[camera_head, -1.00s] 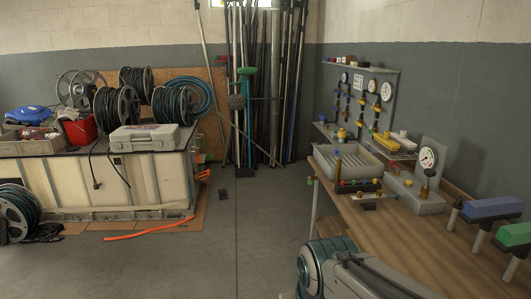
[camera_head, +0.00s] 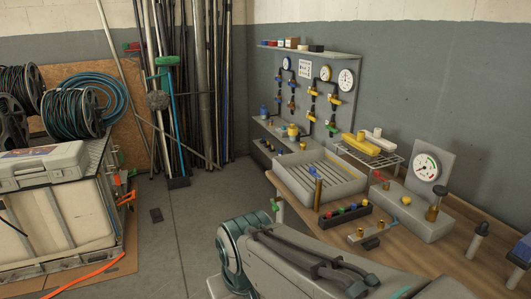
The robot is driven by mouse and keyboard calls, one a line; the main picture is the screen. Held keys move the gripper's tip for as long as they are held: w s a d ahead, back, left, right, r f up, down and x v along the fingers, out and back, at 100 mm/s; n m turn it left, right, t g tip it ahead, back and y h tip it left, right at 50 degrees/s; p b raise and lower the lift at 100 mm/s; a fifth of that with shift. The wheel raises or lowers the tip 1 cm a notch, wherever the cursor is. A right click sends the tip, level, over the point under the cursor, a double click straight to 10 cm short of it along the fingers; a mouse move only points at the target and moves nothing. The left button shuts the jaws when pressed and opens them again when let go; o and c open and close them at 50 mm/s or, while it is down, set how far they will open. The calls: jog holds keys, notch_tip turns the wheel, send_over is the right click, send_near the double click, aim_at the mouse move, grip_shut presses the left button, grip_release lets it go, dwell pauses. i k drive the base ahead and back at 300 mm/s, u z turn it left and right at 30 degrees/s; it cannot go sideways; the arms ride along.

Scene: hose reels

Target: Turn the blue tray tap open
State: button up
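A grey slatted tray (camera_head: 340,190) stands on the wooden bench at the middle right. A small blue tap (camera_head: 312,171) shows at its front left, just above an upright brass post (camera_head: 318,192); I cannot tell how the two join or whether the tap is open or closed. My arm reaches in from the bottom of the picture, in front of and below the tray. My gripper is not in view.
In front of the tray are a black block with coloured knobs (camera_head: 345,217) and a small brass-fitted plate (camera_head: 364,235). A grey gauge unit (camera_head: 415,212) stands to the right. A gauge board (camera_head: 309,85) rises behind.

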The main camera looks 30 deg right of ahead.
aim_at(312, 170)
jog(key=i, duration=2.85)
jog(key=z, duration=3.8)
